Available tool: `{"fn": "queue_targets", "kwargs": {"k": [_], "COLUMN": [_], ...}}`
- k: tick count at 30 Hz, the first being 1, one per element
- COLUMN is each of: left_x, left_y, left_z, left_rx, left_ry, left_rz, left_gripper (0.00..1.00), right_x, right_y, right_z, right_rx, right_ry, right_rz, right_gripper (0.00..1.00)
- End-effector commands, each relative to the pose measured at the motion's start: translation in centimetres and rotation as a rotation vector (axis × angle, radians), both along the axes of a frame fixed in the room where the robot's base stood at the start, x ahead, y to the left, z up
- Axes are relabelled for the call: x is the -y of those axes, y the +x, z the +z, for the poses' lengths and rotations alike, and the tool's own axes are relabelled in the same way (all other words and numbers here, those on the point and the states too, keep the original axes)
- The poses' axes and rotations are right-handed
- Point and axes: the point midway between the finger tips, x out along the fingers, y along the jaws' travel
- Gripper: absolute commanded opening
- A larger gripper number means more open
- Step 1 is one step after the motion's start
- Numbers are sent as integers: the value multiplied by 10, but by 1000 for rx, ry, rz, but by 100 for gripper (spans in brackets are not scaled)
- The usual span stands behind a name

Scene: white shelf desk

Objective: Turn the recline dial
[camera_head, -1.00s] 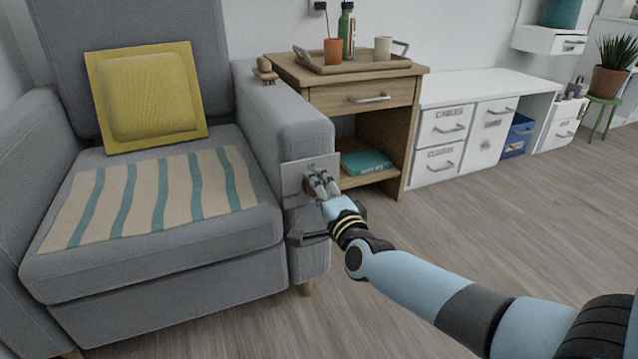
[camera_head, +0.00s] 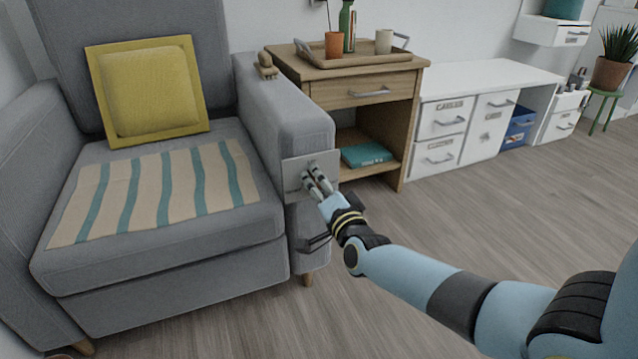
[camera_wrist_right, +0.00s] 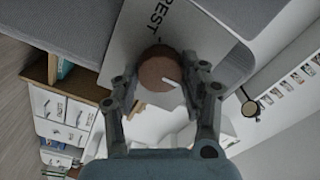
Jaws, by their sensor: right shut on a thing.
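The recline dial (camera_wrist_right: 159,70) is a round brown knob with a pale pointer line, in the right wrist view. It sits on a light plate (camera_wrist_right: 136,32) with dark lettering, of which "REST" can be read. In the head view the plate (camera_head: 293,183) is on the front of the grey armchair's (camera_head: 170,268) right armrest. My right gripper (camera_head: 313,178) is at this plate and hides the dial there. In the right wrist view its two fingers (camera_wrist_right: 161,80) are shut on the dial, one on each side. My left gripper is not in view.
A wooden side table (camera_head: 340,91) with a tray stands right of the armchair, with a teal book (camera_head: 367,155) on its lower shelf. A white cabinet (camera_head: 440,132) is farther right. The floor (camera_head: 520,215) in front of these is clear.

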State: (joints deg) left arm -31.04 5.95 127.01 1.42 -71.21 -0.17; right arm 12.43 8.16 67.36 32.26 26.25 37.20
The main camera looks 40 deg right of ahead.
Motion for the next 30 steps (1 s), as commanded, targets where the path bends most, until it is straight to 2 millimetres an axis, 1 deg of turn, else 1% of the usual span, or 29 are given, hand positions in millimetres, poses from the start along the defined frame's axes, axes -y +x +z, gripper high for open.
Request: {"fn": "queue_targets", "kwargs": {"k": [7,8,12,13,20,23,26,30], "left_x": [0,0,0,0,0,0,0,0], "left_y": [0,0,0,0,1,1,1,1], "left_z": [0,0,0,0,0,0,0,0], "left_rx": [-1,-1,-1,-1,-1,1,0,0], "left_ry": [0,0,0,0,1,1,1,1], "left_rz": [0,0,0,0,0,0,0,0], "left_gripper": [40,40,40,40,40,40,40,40], "right_x": [-1,-1,-1,0,0,-1,-4,-11], "right_y": [-1,-1,0,0,0,-4,-17,-46], "right_z": [-1,-1,-1,-1,0,-1,-2,-2], "right_rx": [-3,-3,-2,-2,-1,-1,-2,-5], "right_ry": [1,1,2,2,1,1,4,2], "right_rz": [1,1,1,1,0,0,1,0], "right_gripper": [12,46,65,68,68,68,68,68]}}
